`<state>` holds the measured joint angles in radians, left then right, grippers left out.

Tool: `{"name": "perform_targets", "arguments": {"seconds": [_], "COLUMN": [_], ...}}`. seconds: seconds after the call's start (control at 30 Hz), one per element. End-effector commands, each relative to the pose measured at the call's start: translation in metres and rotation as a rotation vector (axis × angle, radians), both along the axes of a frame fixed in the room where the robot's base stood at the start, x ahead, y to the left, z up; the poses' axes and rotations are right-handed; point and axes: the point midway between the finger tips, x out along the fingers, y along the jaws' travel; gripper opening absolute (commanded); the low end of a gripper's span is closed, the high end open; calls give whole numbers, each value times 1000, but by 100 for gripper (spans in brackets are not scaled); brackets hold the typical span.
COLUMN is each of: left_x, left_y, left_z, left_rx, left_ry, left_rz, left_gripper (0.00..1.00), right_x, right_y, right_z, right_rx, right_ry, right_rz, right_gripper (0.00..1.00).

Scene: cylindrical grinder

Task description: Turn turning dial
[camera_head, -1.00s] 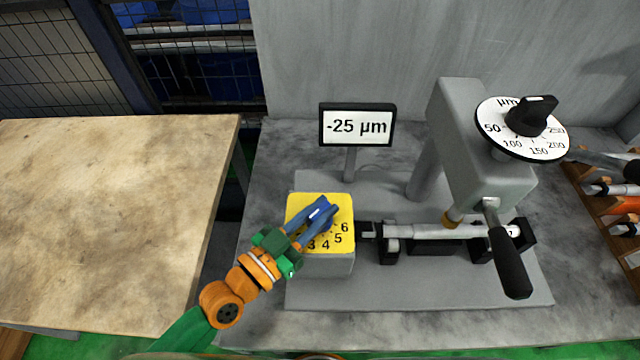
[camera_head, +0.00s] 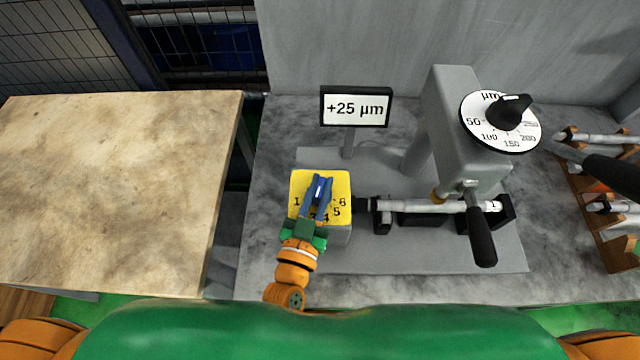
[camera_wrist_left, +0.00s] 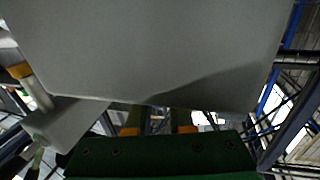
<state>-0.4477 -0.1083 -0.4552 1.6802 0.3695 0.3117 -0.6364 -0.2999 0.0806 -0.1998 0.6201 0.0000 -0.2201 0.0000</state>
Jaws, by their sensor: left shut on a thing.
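The turning dial is on a yellow-topped box (camera_head: 337,181) marked with numbers, in the middle of the head view. My left gripper (camera_head: 318,187) is over the yellow face, shut on the dial's knob, which its blue fingers mostly hide. The numbers 1, 4, 5 and 6 show around the fingers. A display (camera_head: 355,107) behind the box reads +25 µm. In the left wrist view a large grey surface fills the top and the dial cannot be seen.
Right of the box, a shaft (camera_head: 430,206) lies on black supports under the grey machine head (camera_head: 456,130). A black-handled lever (camera_head: 481,237) hangs in front. A wooden rack (camera_head: 618,253) stands right; a bare wooden table (camera_head: 110,190) is left.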

Motion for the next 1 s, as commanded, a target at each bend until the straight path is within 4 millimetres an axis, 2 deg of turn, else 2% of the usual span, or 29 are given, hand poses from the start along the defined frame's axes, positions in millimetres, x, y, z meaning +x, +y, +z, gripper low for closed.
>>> {"name": "perform_targets", "arguments": {"seconds": [0.3, 0.33, 0.4, 0.43, 0.77, 1.0], "left_x": [0, 0, 0, 0, -6, -54], "left_y": [0, 0, 0, 0, 2, 14], "left_z": [0, 0, 0, 0, -1, -4], "left_rx": [-1, 0, 0, 0, 0, 2], "left_ry": [1, 1, 1, 1, 1, 5], "left_rz": [0, 0, 0, 0, 0, -2], "left_gripper": [0, 25, 44, 50, 50, 50], "right_x": [0, 0, 0, 0, 0, 0], "right_y": [0, 0, 0, 0, 1, 1], "right_z": [0, 0, 0, 0, -2, -12], "right_rx": [0, 0, 1, 1, 1, 2], "right_ry": [0, 0, 0, 0, 0, 0], "right_rz": [0, 0, 0, 0, 0, 0], "right_gripper": [50, 50, 50, 50, 50, 50]}}
